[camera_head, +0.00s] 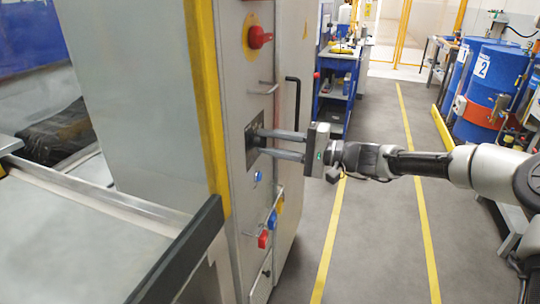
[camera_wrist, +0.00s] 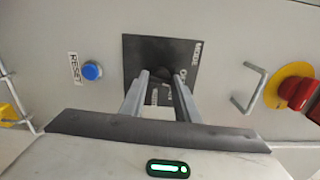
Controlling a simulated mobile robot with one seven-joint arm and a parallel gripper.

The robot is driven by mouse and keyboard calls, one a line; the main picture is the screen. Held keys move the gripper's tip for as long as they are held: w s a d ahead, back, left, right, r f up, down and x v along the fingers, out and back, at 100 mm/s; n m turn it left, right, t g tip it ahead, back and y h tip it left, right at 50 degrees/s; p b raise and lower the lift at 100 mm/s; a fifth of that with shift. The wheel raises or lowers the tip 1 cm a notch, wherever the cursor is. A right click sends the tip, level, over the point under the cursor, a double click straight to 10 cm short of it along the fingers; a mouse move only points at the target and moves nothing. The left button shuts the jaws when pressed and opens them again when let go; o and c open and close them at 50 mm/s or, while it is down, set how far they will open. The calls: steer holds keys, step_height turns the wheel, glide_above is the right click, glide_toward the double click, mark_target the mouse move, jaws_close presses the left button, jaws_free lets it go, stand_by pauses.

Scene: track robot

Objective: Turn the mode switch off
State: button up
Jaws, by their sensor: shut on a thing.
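The mode switch panel (camera_head: 252,128) is a black plate on the grey cabinet front, and it also shows in the wrist view with a white MODE label (camera_wrist: 197,50). My gripper (camera_head: 258,143) reaches it from the right in the head view, its two long fingers meeting the plate. In the wrist view my gripper (camera_wrist: 161,80) has its fingertips at the middle of the plate, shut on the mode switch. The knob is mostly hidden between the fingertips, and I cannot tell its position.
A blue RESET button (camera_wrist: 92,71) sits beside the plate. A red emergency stop (camera_head: 260,37) on yellow and a metal handle (camera_head: 264,88) are above it. Blue (camera_head: 272,220) and red (camera_head: 263,239) parts stick out below. Blue drums (camera_head: 490,80) stand at right; the aisle floor (camera_head: 385,230) is clear.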

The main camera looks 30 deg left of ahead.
steer(key=shift+f+n+b, duration=0.15)
steer(key=shift+n+b, duration=1.05)
steer(key=shift+b, duration=0.15)
steer(key=o, duration=1)
steer(key=shift+c, duration=0.2)
steer(key=shift+d, duration=0.1)
steer(key=w+d+p, duration=0.2)
steer(key=d, duration=1.5)
steer(key=shift+p, duration=0.4)
